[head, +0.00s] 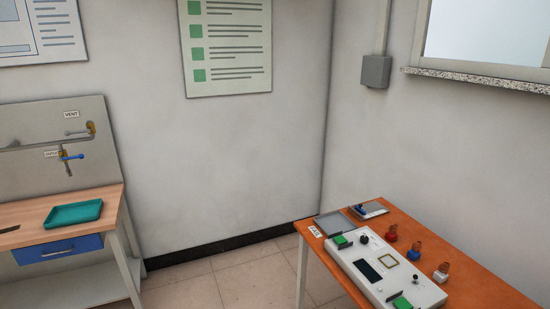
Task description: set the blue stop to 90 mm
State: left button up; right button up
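A small blue part (361,208) sits on a little grey and white plate (377,211) at the back of the orange table on the right. It may be the blue stop, but it is too small to be sure. No millimetre scale or 90 mm mark can be read. Neither of my grippers is in view.
The orange table (480,278) carries a white device (358,256) with green blocks, a dark display and knobs. A wooden bench (30,226) at left holds a teal tray (74,214) below valves. Tiled floor (220,285) lies between.

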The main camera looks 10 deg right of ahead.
aim_at(359, 208)
jog(key=i+z, duration=0.2)
jog(key=i, duration=0.45)
jog(key=i+j+z, duration=0.1)
jog(key=i+z, duration=0.15)
jog(key=i, duration=0.4)
jog(key=i+z, duration=0.3)
jog(key=z, duration=0.15)
jog(key=i+z, duration=0.4)
jog(key=i+j+z, duration=0.1)
jog(key=i+z, duration=0.15)
jog(key=z, duration=0.2)
jog(key=i+j+z, duration=0.25)
jog(key=z, duration=0.15)
